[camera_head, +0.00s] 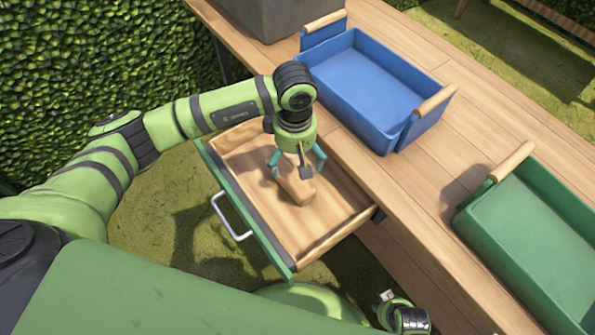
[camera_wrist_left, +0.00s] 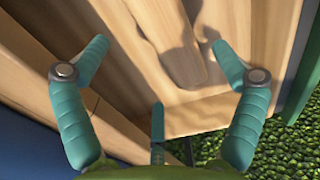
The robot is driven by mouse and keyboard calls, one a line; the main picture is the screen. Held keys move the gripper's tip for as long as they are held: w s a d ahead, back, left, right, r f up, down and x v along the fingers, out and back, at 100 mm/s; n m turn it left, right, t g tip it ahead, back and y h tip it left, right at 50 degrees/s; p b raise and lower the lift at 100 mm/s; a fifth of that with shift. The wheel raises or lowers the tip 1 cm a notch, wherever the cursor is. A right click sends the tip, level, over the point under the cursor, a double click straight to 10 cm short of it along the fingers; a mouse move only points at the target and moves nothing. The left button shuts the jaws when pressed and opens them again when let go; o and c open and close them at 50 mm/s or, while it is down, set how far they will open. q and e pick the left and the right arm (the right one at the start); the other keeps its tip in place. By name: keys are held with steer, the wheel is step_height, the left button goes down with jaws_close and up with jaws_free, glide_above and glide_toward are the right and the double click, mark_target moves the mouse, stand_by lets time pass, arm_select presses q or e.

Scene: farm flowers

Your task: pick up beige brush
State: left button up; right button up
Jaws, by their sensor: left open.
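The beige brush (camera_head: 300,186) lies in the open drawer, near its middle, on the wooden bottom. My left gripper (camera_head: 297,163) is open above the brush, its fingers pointing down and spread to either side of it. In the left wrist view the open fingers of the left gripper (camera_wrist_left: 160,48) frame the brush (camera_wrist_left: 175,50), with a clear gap beside it. The gripper covers part of the brush in the head view.
The drawer (camera_head: 247,212) has a green front with a metal handle and wooden walls close around the gripper. On the wooden table (camera_head: 410,205) stand a blue crate (camera_head: 365,90), a green crate (camera_head: 525,220) and a grey container (camera_head: 270,15). A hedge (camera_head: 80,70) stands left.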

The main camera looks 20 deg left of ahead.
mark_target(293, 171)
arm_select(q)
steer(key=f, duration=0.5)
steer(key=shift+s+a+f, duration=0.25)
steer(key=shift+f, duration=0.1)
steer(key=c, duration=1.3)
